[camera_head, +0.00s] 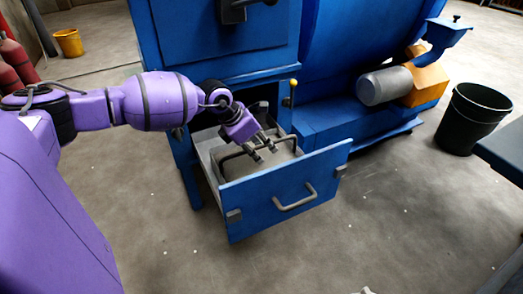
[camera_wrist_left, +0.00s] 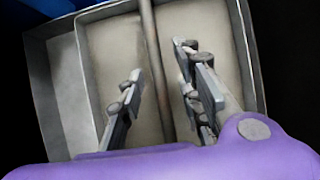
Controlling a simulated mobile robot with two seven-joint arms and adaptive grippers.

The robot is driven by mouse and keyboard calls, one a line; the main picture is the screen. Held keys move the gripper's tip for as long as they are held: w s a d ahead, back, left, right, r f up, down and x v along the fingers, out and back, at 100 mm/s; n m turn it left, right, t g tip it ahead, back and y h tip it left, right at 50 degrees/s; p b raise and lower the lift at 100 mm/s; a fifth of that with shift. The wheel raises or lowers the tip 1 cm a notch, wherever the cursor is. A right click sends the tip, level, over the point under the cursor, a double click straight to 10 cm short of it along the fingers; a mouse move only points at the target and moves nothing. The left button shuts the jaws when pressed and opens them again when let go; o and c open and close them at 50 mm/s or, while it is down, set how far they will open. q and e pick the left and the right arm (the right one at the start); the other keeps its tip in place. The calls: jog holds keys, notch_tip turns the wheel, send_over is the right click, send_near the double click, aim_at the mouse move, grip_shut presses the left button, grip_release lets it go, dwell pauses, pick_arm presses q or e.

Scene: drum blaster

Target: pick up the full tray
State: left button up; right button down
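The full tray sits in the pulled-out blue drawer (camera_head: 250,204) of the machine. In the left wrist view, the tray (camera_wrist_left: 242,48) is filled with pale beige material (camera_wrist_left: 105,45). A thin bar handle (camera_wrist_left: 153,50) spans above it; the handle also shows in the head view (camera_head: 231,155). My left gripper (camera_head: 262,150) reaches down over the tray from the left. In the left wrist view, its fingers (camera_wrist_left: 160,100) are apart, with the handle bar between them. I cannot tell whether they touch it. My right gripper is not in view.
The big blue machine (camera_head: 240,45) stands behind the drawer. A yellow-knobbed lever (camera_head: 293,85) rises beside the drawer. A black bin (camera_head: 474,120) stands at the right, near a dark table edge (camera_head: 505,150). A yellow bucket (camera_head: 69,43) is far left. The floor in front is mostly clear.

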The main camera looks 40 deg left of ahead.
pick_arm(q)
jog(key=shift+c, duration=0.5)
grip_shut()
jog(key=shift+w+r, duration=0.15)
jog(key=shift+r, duration=0.05)
jog(key=shift+r, duration=0.1)
